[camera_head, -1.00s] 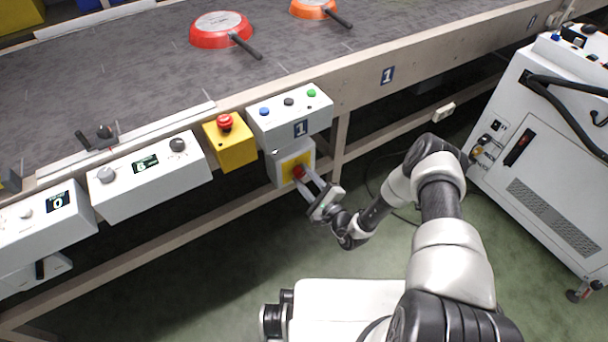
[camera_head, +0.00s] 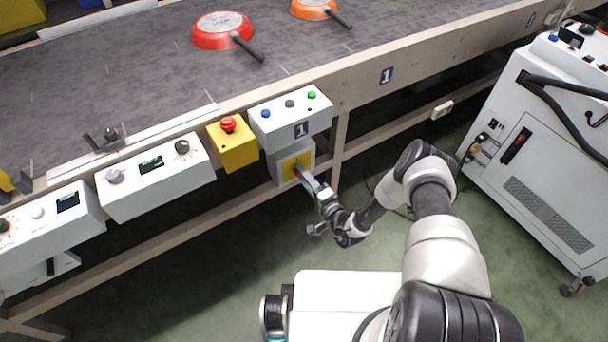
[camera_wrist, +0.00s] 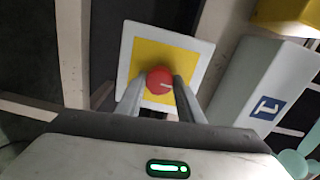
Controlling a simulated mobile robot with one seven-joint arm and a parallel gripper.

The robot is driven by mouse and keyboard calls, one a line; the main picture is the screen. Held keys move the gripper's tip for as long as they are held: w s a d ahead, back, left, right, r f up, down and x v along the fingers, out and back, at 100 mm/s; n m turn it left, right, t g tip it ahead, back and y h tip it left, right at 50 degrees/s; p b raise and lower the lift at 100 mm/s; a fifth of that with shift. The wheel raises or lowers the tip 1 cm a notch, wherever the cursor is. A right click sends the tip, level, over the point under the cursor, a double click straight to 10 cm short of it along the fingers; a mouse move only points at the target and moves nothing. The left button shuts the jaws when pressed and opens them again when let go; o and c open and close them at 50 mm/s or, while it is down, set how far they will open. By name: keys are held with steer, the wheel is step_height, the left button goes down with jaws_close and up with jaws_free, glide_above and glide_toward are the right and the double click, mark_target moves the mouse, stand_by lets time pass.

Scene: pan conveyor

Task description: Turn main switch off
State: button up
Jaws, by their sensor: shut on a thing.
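The main switch is a red rotary knob (camera_wrist: 159,77) on a yellow square plate (camera_wrist: 178,57) with a white border. In the wrist view a short pale mark on the knob points to the right of the picture. My gripper (camera_wrist: 158,88) is shut on the knob, one finger on each side. In the head view my gripper (camera_head: 299,170) reaches the yellow plate (camera_head: 288,168) on the switch box under control box 1, and its fingers hide the knob there.
Above the switch are control box 1 (camera_head: 290,116) and a yellow box with a red button (camera_head: 228,125). White boxes with dark displays (camera_head: 157,180) stand left. Pans (camera_head: 222,28) lie on the conveyor (camera_head: 130,75). A white cabinet (camera_head: 540,150) stands right.

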stand_by(0.4)
steer(key=o, duration=1.1)
steer(key=shift+c, duration=0.2)
steer(key=shift+s+d, duration=0.1)
steer(key=shift+d, duration=0.05)
